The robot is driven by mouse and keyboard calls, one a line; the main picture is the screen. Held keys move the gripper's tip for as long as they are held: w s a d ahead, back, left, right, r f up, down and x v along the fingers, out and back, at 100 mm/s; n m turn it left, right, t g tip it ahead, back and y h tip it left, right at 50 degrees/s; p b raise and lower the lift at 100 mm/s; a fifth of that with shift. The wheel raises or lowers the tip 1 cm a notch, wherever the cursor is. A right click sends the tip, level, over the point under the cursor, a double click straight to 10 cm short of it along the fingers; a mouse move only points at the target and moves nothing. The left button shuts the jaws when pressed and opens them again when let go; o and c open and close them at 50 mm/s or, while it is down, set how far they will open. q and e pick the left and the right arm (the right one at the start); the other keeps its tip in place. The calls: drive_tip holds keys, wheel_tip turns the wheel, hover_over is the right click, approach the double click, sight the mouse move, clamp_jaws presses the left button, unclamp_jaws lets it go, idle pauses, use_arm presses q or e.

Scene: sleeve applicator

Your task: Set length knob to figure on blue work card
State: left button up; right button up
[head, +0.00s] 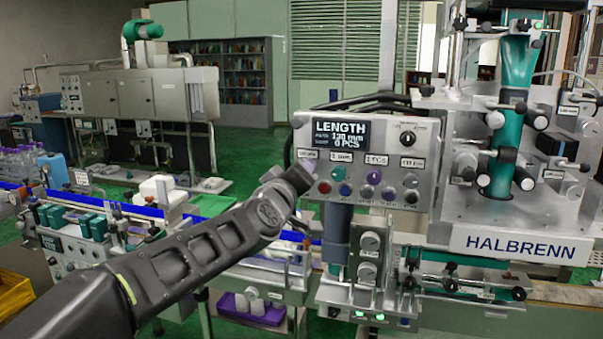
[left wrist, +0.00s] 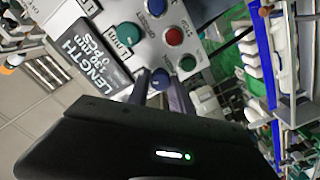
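The grey control panel (head: 432,165) carries a display (head: 341,134) reading LENGTH, 130 mm and 0 PCS. My left gripper (head: 304,176) is at the panel's left edge, below the display, and hides much of the leftmost knob. In the left wrist view a small blue-violet knob (left wrist: 160,78) lies between the tips of my left gripper (left wrist: 160,88). The fingers are apart, one close on each side of the knob. Whether they touch it I cannot tell. I cannot make out a blue work card. My right gripper is out of view.
Right of the gripper are a teal knob (head: 335,175), a purple knob (head: 374,176) and a row with a red button (head: 324,187). A rotary switch (head: 407,138) sits above. The HALBRENN machine (head: 520,247) stands right; a bottle conveyor lies left.

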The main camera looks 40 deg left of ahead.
use_arm(q)
drive_tip(key=o, duration=0.4)
drive_tip(key=shift+o, duration=0.2)
drive_tip(key=v, duration=0.7)
drive_tip(key=shift+s+d+b, duration=0.15)
drive_tip(key=shift+s+b, duration=0.25)
drive_tip(key=shift+b, duration=0.05)
